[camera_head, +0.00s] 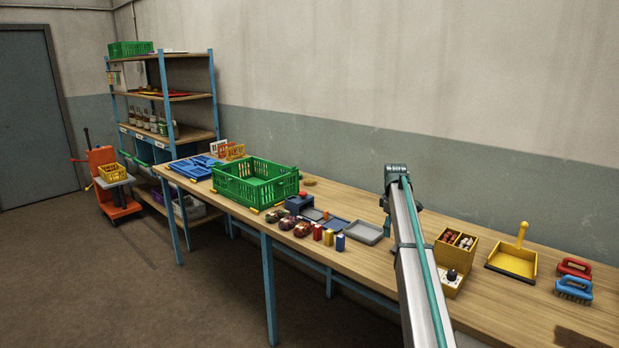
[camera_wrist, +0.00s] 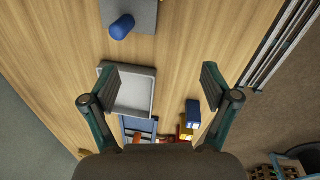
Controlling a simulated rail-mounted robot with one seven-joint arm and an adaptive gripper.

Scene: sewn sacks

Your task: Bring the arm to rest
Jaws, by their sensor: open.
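My gripper (camera_wrist: 159,78) shows in the wrist view with its two dark fingers spread wide apart and nothing between them in its hold. It hangs above the wooden table (camera_head: 470,228). A grey tray (camera_wrist: 137,92) lies below, nearer the left finger. A blue block (camera_wrist: 193,112) and a yellow block lie below near the right finger. In the head view my arm reaches up from the bottom edge over the table.
A green crate (camera_head: 255,182), several small sacks (camera_head: 301,229) and coloured blocks (camera_head: 329,237) stand left of my arm. A yellow box (camera_head: 455,247), a dustpan (camera_head: 513,261) and brushes (camera_head: 574,288) lie to its right. A shelf (camera_head: 178,137) stands at the back left.

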